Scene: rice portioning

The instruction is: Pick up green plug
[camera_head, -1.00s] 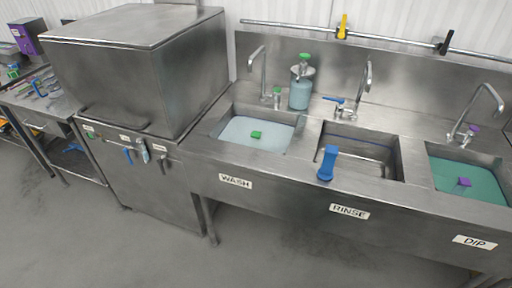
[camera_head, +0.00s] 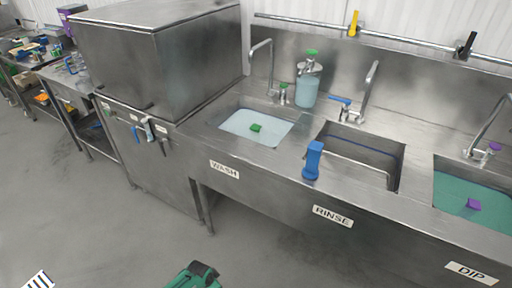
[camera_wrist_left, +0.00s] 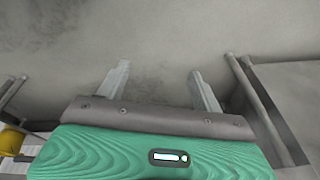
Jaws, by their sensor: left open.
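The green plug (camera_head: 256,128) is a small green block in the pale, water-filled WASH sink (camera_head: 222,122) in the head view. My left gripper (camera_wrist_left: 158,76) is open and empty in the left wrist view, with its two fingers apart over bare grey floor. A green-cased part of my arm shows at the bottom edge of the head view, low in front of the counter and well apart from the plug. The plug is not visible in the wrist view. My right gripper is not in view.
A blue-handled thing (camera_head: 313,160) stands at the RINSE sink's front edge. A purple block (camera_head: 474,204) is in the green DIP sink. Taps and a soap bottle (camera_head: 307,88) stand behind the sinks. A large steel machine (camera_head: 160,60) is at the left.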

